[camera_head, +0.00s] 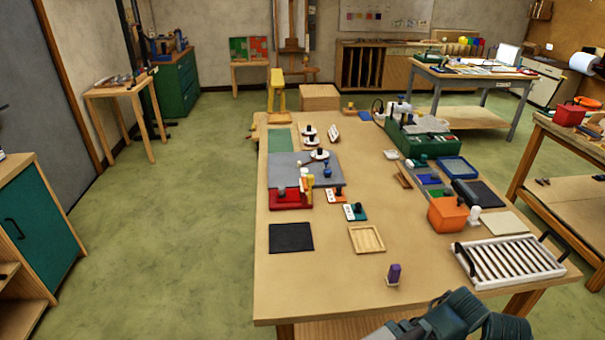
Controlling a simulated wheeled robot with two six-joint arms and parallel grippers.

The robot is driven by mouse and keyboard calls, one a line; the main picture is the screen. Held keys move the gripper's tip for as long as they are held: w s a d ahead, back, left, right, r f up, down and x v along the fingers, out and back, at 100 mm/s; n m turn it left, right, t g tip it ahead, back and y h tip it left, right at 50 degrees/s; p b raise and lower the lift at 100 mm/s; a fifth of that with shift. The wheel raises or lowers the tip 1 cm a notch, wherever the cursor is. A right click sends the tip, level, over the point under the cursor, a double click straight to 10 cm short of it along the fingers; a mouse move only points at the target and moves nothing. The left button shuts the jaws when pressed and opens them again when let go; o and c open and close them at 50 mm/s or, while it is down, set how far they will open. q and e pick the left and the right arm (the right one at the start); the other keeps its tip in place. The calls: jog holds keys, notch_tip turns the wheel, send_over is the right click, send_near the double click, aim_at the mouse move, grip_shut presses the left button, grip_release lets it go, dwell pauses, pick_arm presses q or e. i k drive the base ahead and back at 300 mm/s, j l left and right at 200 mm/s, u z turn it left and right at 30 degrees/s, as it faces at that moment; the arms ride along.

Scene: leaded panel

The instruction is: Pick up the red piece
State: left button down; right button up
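A red block-like base or tray (288,199) sits on the workbench, left of centre, at the front edge of a grey mat (283,170). Small yellow and white parts stand at its right end. I cannot tell whether it is the red piece; no separate small red piece is clear at this size. Dark grey links of one of my arms show at the bottom edge, right of centre, but no gripper fingers are visible there. My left gripper is not in view.
On the workbench (330,285) lie a black mat (291,237), a wooden tray (366,239), a purple-topped block (394,273), an orange box (447,214) and a white slatted rack (510,261). The bench's front left is clear. Green floor lies open to the left.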

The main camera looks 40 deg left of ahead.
aim_at(282, 195)
jog(key=i+l+u, duration=0.2)
jog(key=u, duration=0.2)
jog(key=i+l+u, duration=0.2)
jog(key=u, duration=0.25)
jog(key=i+l+u, duration=0.1)
jog(key=l+u, duration=0.75)
jog(key=i+l+u, duration=0.1)
jog(key=l+u, duration=0.3)
jog(key=j, duration=0.1)
